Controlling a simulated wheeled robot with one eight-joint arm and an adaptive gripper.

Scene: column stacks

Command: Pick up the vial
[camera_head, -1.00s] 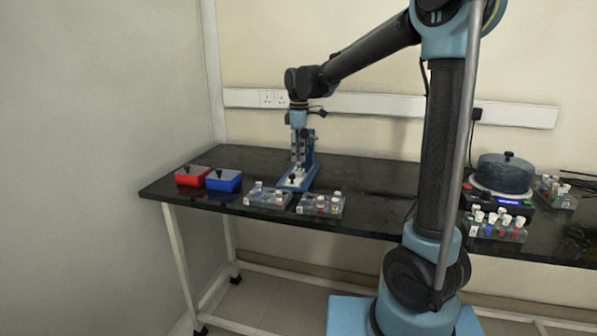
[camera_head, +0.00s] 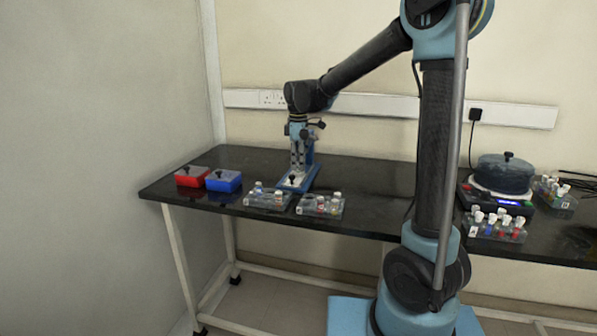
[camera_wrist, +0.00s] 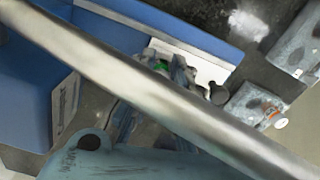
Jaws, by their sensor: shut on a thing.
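My gripper (camera_head: 297,170) points down over the white base of the blue stand (camera_head: 309,168) at the back of the black table. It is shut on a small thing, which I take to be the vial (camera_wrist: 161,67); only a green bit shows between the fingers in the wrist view. The fingers are just above the stand's white plate (camera_wrist: 203,69). A grey bar crosses the wrist view and hides much of the fingers and most of the vial. In the head view the vial is too small to make out.
Two clear racks with capped vials, a left one (camera_head: 268,200) and a right one (camera_head: 320,207), stand in front of the stand. A red box (camera_head: 191,177) and a blue box (camera_head: 223,181) are at left. A round lidded device (camera_head: 505,175) and more racks are at right.

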